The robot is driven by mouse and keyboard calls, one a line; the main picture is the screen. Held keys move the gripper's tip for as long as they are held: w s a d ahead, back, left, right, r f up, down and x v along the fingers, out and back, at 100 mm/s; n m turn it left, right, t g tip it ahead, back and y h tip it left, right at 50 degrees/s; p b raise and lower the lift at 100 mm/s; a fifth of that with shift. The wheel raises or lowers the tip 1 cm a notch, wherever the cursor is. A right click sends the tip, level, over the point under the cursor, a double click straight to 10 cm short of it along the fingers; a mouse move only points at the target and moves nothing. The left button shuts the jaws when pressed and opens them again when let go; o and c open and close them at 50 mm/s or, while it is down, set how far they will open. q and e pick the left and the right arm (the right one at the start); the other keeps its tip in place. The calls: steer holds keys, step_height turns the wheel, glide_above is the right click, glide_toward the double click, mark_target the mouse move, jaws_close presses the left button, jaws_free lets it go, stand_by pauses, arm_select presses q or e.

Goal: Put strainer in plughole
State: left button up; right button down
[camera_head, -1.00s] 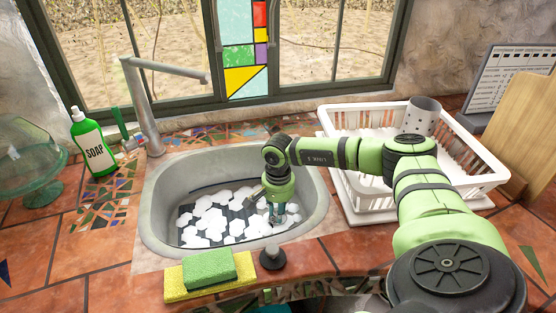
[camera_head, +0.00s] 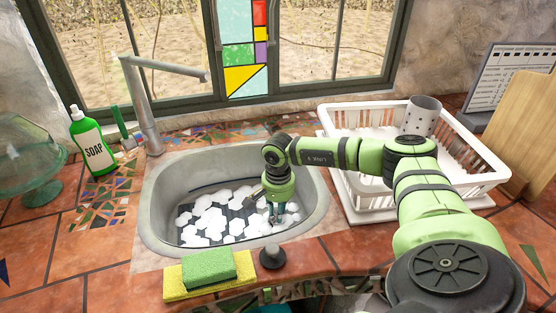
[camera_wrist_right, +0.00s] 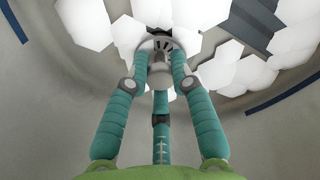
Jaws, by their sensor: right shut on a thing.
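My right gripper (camera_head: 277,212) reaches down into the grey sink (camera_head: 152,220), near its right side. In the right wrist view its teal fingers (camera_wrist_right: 160,62) are shut on the strainer (camera_wrist_right: 159,46), a small round grey metal piece with dark slots. The strainer is low in the basin among white foam pieces (camera_wrist_right: 210,16). In the head view the strainer is too small and covered by the fingers to make out clearly. The plughole is hidden, so I cannot tell whether the strainer is in it. My left gripper is not in view.
The tap (camera_head: 146,105) stands behind the sink, with a soap bottle (camera_head: 92,142) to its left. Sponges (camera_head: 208,268) and a dark knob (camera_head: 272,256) sit at the front edge. A white dish rack (camera_head: 350,190) stands right, under my forearm.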

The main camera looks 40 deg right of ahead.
steer(key=shift+f+b, duration=0.7)
stand_by(0.6)
steer(key=c, duration=0.5)
jaws_free()
steer(key=shift+r+p, duration=4.25)
steer(key=shift+r, duration=1.8)
